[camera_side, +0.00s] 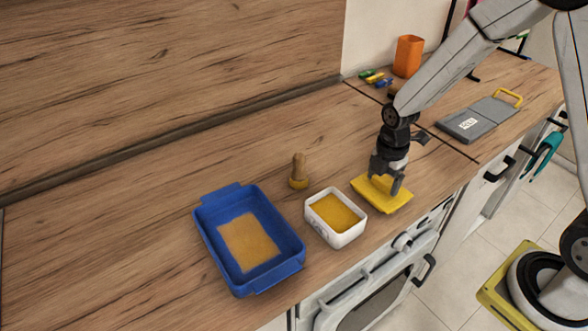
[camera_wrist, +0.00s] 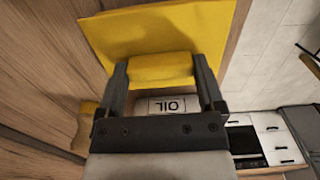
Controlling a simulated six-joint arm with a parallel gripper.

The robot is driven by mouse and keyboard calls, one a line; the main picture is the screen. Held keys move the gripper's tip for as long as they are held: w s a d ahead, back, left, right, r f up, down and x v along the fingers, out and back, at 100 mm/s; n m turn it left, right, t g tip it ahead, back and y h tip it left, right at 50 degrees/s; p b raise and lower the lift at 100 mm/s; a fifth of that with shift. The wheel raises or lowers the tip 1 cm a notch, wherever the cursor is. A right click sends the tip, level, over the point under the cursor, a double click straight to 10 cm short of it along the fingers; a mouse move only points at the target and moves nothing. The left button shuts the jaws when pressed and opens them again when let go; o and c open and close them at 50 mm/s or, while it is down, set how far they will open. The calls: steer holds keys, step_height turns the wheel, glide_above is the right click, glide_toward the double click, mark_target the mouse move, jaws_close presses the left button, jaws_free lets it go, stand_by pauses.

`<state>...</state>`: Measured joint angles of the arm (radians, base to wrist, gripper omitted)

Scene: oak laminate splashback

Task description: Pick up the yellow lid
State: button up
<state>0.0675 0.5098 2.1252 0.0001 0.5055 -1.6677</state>
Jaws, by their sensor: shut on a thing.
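The yellow lid (camera_side: 368,198) is a flat plate with a raised handle, right of the white container near the counter's front edge in the side view. It also shows in the wrist view (camera_wrist: 150,30), where its handle lies between my fingers. My gripper (camera_side: 385,183) is above the lid, pointing down, shut on the handle; its fingers (camera_wrist: 160,78) flank the handle on both sides. I cannot tell whether the lid touches the counter.
A white container (camera_side: 345,237) with yellow-orange contents stands just left of the lid. A blue tray (camera_side: 290,235) is farther left. A brush with a wooden handle (camera_side: 298,165) stands behind. An orange cup (camera_side: 408,55) and grey case (camera_side: 477,119) are at the back right.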

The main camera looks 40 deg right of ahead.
steer(key=s+r, duration=1.1)
steer(key=s, duration=0.3)
steer(key=shift+a, duration=0.35)
steer(key=shift+r, duration=0.1)
steer(key=shift+w+a, duration=0.1)
stand_by(0.5)
steer(key=w+a, duration=1.3)
steer(key=shift+w+a, duration=0.3)
steer(key=shift+a, duration=0.05)
steer(key=shift+f, duration=0.25)
